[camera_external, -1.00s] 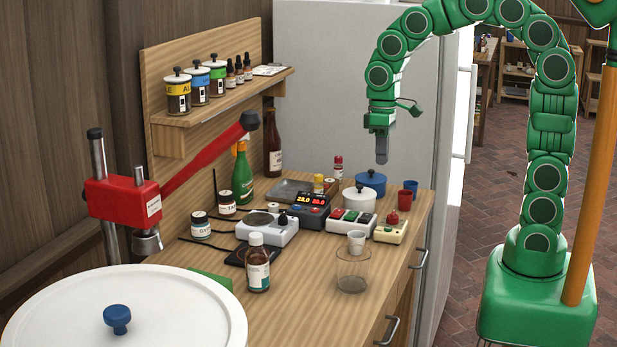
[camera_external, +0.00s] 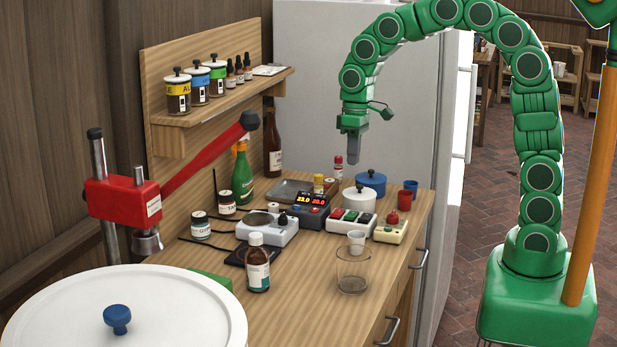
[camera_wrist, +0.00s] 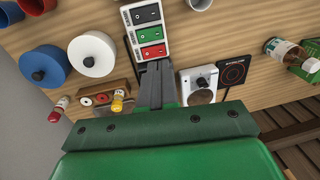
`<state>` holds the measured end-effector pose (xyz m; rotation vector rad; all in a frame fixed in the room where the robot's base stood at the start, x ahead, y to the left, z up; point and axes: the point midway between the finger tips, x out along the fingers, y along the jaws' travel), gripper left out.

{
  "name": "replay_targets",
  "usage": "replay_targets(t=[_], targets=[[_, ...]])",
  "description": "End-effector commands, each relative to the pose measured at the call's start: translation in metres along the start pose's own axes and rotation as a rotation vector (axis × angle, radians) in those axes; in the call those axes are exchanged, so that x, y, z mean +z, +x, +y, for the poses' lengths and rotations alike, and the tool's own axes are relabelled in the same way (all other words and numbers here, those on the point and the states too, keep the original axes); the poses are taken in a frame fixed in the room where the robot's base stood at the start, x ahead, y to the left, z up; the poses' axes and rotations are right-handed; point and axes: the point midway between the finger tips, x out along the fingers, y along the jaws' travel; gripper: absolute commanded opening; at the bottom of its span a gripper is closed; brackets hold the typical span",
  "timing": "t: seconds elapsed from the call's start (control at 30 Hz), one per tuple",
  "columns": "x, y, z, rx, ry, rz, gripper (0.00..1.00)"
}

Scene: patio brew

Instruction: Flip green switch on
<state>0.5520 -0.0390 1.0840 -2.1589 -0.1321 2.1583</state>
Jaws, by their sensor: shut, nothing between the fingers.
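A white switch box stands on the wooden counter, with red, green and black rocker switches in a row. The green switch (camera_external: 351,215) is the middle one; in the wrist view it (camera_wrist: 149,33) sits between the black and red ones. I cannot tell from its tilt whether it is on or off. My gripper (camera_external: 353,158) is shut and empty, pointing down in the air above the counter, apart from the switch box. In the wrist view its fingers (camera_wrist: 156,68) reach up to just below the red switch (camera_wrist: 153,52).
A white pot (camera_external: 359,200), a blue pot (camera_external: 371,183) and small bottles stand behind the box. A yellow box with a red button (camera_external: 391,218) is at its right. A display unit (camera_external: 311,206) and a white scale (camera_external: 268,229) are at its left. A glass beaker (camera_external: 352,270) stands in front.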

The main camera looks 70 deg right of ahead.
Motion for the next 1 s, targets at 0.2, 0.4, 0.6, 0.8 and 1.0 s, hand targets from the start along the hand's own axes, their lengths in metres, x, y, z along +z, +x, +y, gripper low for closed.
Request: replay_targets(t=[0.2, 0.4, 0.6, 0.8, 1.0], targets=[[0.001, 0.014, 0.000, 0.000, 0.000, -0.003, 0.00], [0.002, 0.046, 0.000, -0.001, 0.000, -0.008, 0.00], [0.001, 0.079, 0.000, -0.001, 0.000, -0.006, 0.00], [0.002, 0.110, 0.000, -0.001, 0.000, -0.006, 0.00], [0.001, 0.132, 0.000, 0.000, 0.000, -0.003, 0.00]])
